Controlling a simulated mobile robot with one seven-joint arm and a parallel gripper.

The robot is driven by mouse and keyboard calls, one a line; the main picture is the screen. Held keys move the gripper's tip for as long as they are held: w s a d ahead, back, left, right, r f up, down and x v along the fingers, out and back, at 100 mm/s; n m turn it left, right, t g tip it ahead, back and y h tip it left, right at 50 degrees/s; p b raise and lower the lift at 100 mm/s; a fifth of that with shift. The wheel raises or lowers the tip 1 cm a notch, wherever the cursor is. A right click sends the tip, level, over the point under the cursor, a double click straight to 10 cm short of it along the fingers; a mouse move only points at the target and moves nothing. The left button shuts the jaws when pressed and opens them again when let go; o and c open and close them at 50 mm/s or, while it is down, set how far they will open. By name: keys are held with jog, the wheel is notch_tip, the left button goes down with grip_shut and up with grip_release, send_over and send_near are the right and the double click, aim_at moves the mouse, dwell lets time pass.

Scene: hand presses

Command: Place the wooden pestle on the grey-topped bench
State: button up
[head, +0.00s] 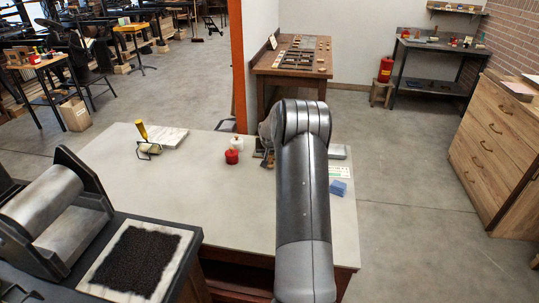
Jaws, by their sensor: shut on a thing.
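The bench with the pale grey top (200,195) fills the middle of the head view, on a red-brown wooden base. My arm reaches forward over its right part and hides the top behind it. My gripper's fingers do not show; they are hidden behind my arm. A small grey part and some dark and brownish bits peek out just left of the arm, too small to tell apart. I cannot make out the wooden pestle anywhere in this view.
A press (48,215) stands at lower left. The bench top's left and middle front are clear.

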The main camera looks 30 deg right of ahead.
jog(key=shift+f, duration=0.25)
jog(key=o, duration=1)
jog(key=shift+f, duration=0.1)
jog(key=shift+o, duration=0.2)
